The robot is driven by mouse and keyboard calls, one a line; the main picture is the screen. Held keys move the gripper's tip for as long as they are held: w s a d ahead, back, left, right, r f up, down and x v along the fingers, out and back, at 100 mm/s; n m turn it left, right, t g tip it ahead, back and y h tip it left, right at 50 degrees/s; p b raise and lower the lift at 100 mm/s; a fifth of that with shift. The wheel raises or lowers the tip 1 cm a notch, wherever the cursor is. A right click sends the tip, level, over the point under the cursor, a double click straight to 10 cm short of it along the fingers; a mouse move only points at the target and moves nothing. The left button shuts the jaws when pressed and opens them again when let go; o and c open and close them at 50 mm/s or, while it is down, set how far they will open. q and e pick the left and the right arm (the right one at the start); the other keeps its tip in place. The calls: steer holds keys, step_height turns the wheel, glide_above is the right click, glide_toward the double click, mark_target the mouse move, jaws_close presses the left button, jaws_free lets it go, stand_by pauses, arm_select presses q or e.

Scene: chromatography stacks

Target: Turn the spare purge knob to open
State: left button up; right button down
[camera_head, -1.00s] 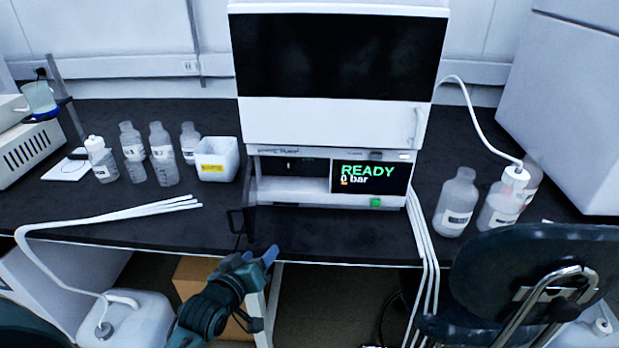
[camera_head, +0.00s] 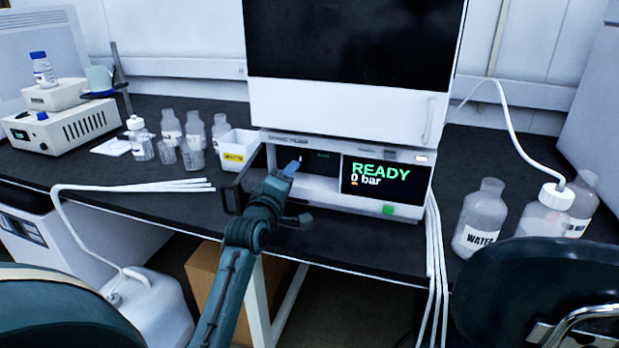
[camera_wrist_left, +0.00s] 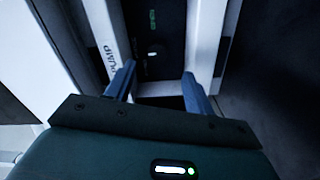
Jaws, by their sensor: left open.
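The pump module (camera_head: 390,215) sits under the large white unit, with a display reading READY and 0 bar. Its recess on the left holds a dark panel with a small white mark (camera_head: 301,161), perhaps the purge knob's pointer; the knob's outline is too dark to make out. The mark also shows in the left wrist view (camera_wrist_left: 152,54), ahead of and between the fingers. My left gripper (camera_head: 292,192) is open at the front of the recess, and one blue finger covers part of the panel. In the left wrist view its two fingers (camera_wrist_left: 157,84) are apart with nothing between them. My right gripper is out of view.
An open dark door or bracket (camera_head: 232,197) stands out left of the recess. A white tub with a yellow label (camera_head: 238,150) and several bottles stand further left. White tubes (camera_head: 434,255) hang at the pump's right. A chair (camera_head: 530,290) fills the lower right.

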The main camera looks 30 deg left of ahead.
mark_target(299, 161)
arm_select(q)
steer(key=shift+n, duration=0.4)
steer(key=x, duration=0.5)
steer(key=b+x, duration=0.1)
steer(key=x, duration=0.2)
steer(key=shift+s+a+r, duration=0.1)
steer(key=shift+a+r, duration=0.1)
steer(key=shift+r, duration=0.05)
steer(key=c, duration=1)
steer(key=shift+o, duration=0.2)
